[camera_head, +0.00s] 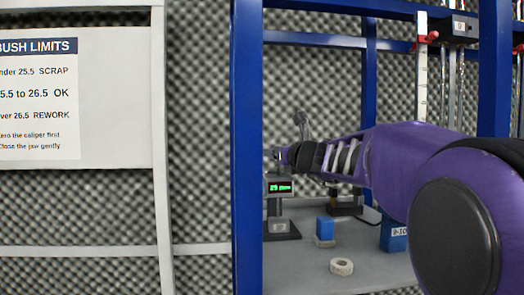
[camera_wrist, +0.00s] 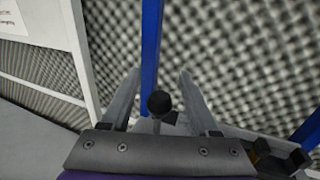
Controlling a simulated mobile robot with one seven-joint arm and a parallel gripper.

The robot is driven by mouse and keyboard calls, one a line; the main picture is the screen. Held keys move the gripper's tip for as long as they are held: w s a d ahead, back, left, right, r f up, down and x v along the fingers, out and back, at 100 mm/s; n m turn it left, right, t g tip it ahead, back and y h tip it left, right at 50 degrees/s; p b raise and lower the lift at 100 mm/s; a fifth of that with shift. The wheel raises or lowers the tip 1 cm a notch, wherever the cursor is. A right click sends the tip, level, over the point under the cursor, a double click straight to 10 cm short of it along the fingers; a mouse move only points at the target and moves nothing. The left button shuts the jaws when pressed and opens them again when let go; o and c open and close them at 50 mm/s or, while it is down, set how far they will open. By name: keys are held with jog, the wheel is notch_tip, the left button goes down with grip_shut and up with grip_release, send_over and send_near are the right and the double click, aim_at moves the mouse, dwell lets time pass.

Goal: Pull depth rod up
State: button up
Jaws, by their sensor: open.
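A black ball knob on a thin grey stem, which looks like the top of the depth rod (camera_wrist: 159,103), stands between my fingers in the wrist view. My gripper (camera_wrist: 158,76) is open, with one finger on each side of the knob and a visible gap on both sides. In the head view my gripper (camera_head: 290,140) is just above a gauge with a green display (camera_head: 279,187), inside the blue frame. The display digits are too small to read surely. I cannot make out the rod in the head view, and its lower part is hidden in the wrist view.
A blue post (camera_head: 246,150) stands close left of the gauge. On the grey shelf (camera_head: 300,275) are a small blue block (camera_head: 325,228), a pale ring (camera_head: 341,267) and a blue box (camera_head: 394,236). A limits sign (camera_head: 38,95) hangs at left.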

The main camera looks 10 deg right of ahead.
jog(key=shift+w+a, duration=0.1)
jog(key=shift+w, duration=0.15)
jog(key=shift+s, duration=0.1)
grip_shut()
dwell(1.2)
